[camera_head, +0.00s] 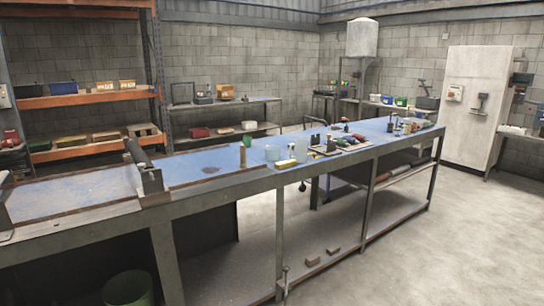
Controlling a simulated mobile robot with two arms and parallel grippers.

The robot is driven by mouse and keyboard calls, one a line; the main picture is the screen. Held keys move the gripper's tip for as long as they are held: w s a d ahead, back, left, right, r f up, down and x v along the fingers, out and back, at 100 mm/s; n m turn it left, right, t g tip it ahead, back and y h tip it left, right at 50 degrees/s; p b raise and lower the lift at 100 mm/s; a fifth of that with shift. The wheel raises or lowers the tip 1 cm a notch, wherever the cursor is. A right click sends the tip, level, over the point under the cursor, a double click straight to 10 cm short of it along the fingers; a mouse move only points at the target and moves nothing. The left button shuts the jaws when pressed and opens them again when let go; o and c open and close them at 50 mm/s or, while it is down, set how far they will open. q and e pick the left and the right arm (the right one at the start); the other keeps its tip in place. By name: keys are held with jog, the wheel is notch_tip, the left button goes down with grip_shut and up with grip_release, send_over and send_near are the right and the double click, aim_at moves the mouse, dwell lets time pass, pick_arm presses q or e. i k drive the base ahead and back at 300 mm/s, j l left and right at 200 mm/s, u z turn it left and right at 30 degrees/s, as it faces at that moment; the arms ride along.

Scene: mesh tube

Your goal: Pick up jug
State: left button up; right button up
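A long workbench with a blue top (85,182) runs from the left foreground to the back right. Several small vessels stand near its front edge at the middle. A pale translucent container (272,153) and a taller whitish one (300,151) stand close together there. Either may be the jug; they are too small to tell, and I see no clear handle. Neither of my grippers is in view, and nothing is touching these containers.
A brown cylinder (243,156) stands left of the containers, and a tray of small items (340,145) lies to the right. A dark roller on a metal mount (152,180) stands on the bench at left. The floor in front (440,240) is clear.

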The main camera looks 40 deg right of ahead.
aim_at(300, 145)
jog(key=z, duration=1.3)
jog(key=i+l+z, duration=0.2)
jog(key=i+l, duration=0.05)
jog(key=i, duration=0.1)
